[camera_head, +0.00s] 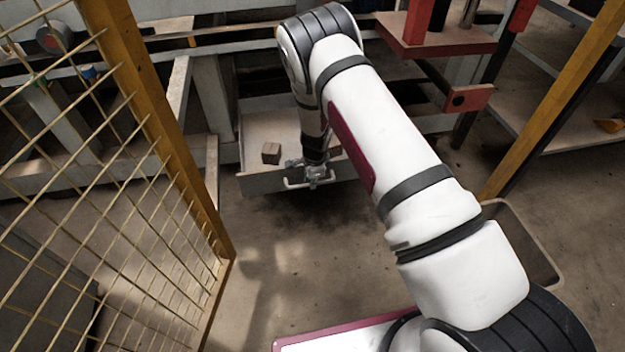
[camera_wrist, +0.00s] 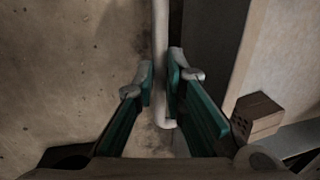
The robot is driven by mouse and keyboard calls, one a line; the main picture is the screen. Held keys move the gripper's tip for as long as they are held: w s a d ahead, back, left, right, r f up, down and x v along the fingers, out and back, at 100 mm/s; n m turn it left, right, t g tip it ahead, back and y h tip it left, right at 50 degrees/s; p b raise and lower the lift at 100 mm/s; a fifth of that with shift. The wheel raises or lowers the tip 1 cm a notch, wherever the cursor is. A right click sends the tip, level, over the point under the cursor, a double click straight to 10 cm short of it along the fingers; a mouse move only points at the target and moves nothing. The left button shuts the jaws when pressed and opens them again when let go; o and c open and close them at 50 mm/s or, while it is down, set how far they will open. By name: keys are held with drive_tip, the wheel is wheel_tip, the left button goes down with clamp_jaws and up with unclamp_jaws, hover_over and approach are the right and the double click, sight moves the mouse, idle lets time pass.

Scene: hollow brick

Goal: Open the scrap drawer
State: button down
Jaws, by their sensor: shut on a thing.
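The scrap drawer (camera_head: 262,182) stands pulled out from the frame, with its inside showing from above. A small brown block (camera_head: 270,153) lies in it; a block with holes shows in the wrist view (camera_wrist: 257,115). The drawer's pale bar handle (camera_head: 292,184) runs along the front. In the wrist view the handle (camera_wrist: 161,50) passes between the two fingers. My gripper (camera_head: 315,176) is at the drawer front, shut on the handle (camera_wrist: 161,85). My arm hides the drawer's right part.
A yellow post with wire mesh (camera_head: 150,110) stands to the left. Another yellow post (camera_head: 545,100) stands at the right, near an open bin (camera_head: 530,240). A red-topped ledge (camera_head: 435,38) is at the back right. The floor (camera_head: 310,250) before the drawer is clear.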

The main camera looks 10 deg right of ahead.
drive_tip(key=shift+s, duration=0.5)
drive_tip(key=shift+f, duration=0.1)
drive_tip(key=c, duration=1.7)
unclamp_jaws()
drive_tip(key=shift+o, duration=0.2)
wheel_tip(320, 180, up, 12)
drive_tip(key=s, duration=0.2)
drive_tip(key=shift+s, duration=0.15)
